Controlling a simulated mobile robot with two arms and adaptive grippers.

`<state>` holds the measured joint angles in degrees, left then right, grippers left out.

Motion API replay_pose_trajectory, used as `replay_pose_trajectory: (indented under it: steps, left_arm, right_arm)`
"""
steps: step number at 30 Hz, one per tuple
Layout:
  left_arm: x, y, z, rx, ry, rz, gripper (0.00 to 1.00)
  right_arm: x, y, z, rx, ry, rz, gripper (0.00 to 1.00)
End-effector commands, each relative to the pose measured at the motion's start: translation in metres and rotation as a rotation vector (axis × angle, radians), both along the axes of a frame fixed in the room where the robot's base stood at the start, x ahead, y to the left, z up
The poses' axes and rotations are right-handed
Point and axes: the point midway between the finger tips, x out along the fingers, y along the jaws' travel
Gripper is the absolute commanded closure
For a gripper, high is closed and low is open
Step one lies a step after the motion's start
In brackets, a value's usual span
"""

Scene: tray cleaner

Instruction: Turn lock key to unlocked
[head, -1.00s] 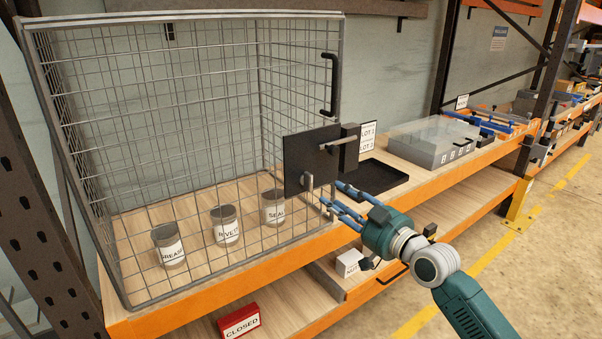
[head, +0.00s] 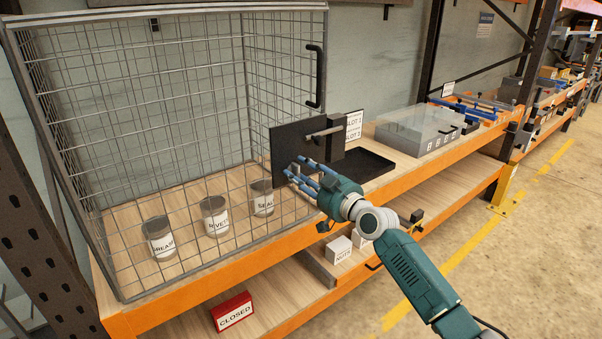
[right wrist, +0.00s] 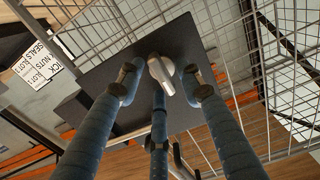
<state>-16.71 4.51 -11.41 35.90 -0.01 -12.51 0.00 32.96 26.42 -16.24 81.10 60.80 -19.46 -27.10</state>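The lock key (right wrist: 163,76) is a silver knob on a dark square lock plate (right wrist: 140,48) in the right wrist view. The plate (head: 283,145) also shows in the head view, on the front of the wire cage. My right gripper (right wrist: 162,84) has its blue fingers spread around the key, with visible gaps at the sides. I cannot tell whether the third finger touches it. In the head view the right gripper (head: 296,174) is in front of the plate's lower part and partly hides the key. My left gripper is not in view.
The wire cage (head: 170,105) holds three labelled cans (head: 215,215). A silver bar (head: 330,130) sticks out beside the plate. A black tray (head: 362,164) and a clear-lidded case (head: 425,130) stand to the right. A red CLOSED sign (head: 233,311) is on the lower shelf.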

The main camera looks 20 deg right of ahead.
Motion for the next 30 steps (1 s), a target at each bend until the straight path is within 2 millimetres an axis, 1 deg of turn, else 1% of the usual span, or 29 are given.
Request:
replay_pose_trajectory:
  steps: [1, 2, 3, 5, 6, 7, 14, 20, 26, 30]
  left_arm:
    - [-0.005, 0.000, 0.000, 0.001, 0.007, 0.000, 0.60]
    - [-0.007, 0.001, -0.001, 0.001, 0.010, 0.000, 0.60]
    - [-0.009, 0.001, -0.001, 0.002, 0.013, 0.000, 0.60]
    - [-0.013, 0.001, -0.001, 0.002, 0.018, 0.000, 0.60]
    - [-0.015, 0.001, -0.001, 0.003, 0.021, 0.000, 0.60]
    - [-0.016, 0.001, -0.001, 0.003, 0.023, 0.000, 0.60]
    - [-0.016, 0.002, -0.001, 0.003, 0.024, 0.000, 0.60]
    - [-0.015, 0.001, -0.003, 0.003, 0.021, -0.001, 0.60]
    - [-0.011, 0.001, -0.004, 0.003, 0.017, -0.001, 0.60]
    - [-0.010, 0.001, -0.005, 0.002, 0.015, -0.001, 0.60]
  right_arm:
    - [0.000, 0.000, 0.000, 0.000, 0.000, 0.000, 0.64]
    - [0.000, 0.000, 0.000, 0.000, 0.000, 0.000, 0.70]
    - [0.000, 0.000, 0.000, 0.000, 0.000, 0.000, 0.78]
    - [0.000, 0.000, 0.000, 0.000, 0.000, 0.000, 0.89]
    - [0.000, 0.000, 0.000, 0.000, 0.000, 0.000, 0.97]
    - [0.000, 0.000, 0.000, 0.000, 0.000, 0.000, 1.00]
    - [0.000, 0.000, 0.000, 0.008, 0.003, 0.000, 1.00]
    - [0.000, 0.000, -0.001, 0.059, 0.022, 0.001, 1.00]
    - [0.000, -0.001, -0.002, 0.181, 0.066, 0.000, 1.00]
    - [0.000, -0.001, -0.002, 0.300, 0.109, 0.000, 1.00]
